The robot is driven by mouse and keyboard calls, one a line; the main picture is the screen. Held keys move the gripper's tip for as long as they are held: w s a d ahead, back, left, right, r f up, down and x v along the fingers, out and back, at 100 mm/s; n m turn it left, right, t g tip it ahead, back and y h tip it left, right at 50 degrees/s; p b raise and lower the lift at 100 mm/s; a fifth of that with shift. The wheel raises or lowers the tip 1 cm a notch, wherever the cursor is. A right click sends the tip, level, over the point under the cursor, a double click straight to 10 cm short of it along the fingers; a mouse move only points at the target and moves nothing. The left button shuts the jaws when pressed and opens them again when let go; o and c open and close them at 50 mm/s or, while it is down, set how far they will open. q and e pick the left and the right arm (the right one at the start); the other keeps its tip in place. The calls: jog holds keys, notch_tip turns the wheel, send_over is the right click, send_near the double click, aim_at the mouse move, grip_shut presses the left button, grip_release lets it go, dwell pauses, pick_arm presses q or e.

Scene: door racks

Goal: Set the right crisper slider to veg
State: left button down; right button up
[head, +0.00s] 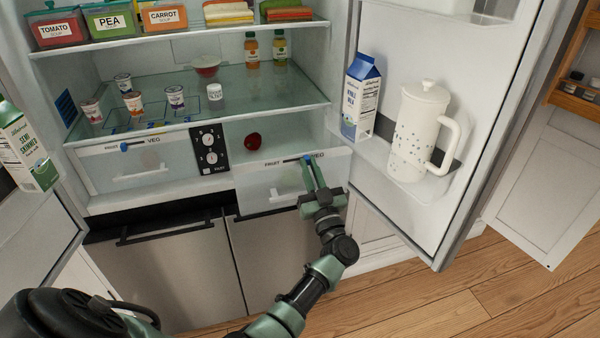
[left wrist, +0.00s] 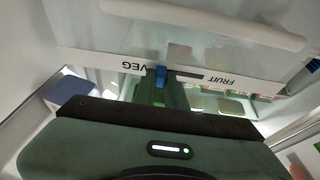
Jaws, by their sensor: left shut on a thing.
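The right crisper drawer (head: 262,190) has a white front strip with a slider slot labelled FRUIT on the left and VEG on the right. Its blue slider knob (head: 307,159) is at the VEG end of the slot. In the left wrist view the strip is upside down, and the blue knob (left wrist: 161,76) sits close beside the word VEG, with the dark slot stretching towards FRUIT. My left gripper (head: 311,171) is at the knob with its green fingers shut on it. The fingertips partly cover the knob in the head view. My right gripper is not in view.
The left crisper drawer (head: 125,172) has its own blue slider, left of its VEG label. A dial panel (head: 209,149) stands between the drawers. The open fridge door (head: 455,130) on the right holds a milk carton (head: 359,96) and a white pitcher (head: 415,130).

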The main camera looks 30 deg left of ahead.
pick_arm(q)
jog(key=shift+d, duration=0.1)
jog(key=c, duration=1.4)
grip_release()
jog(key=shift+w+d, duration=0.1)
jog(key=shift+c, duration=0.2)
jog(key=shift+f, duration=0.1)
jog(key=b+v, duration=0.1)
jog(key=v, duration=0.6)
jog(key=shift+s+d, duration=0.25)
jog(key=shift+d, duration=0.1)
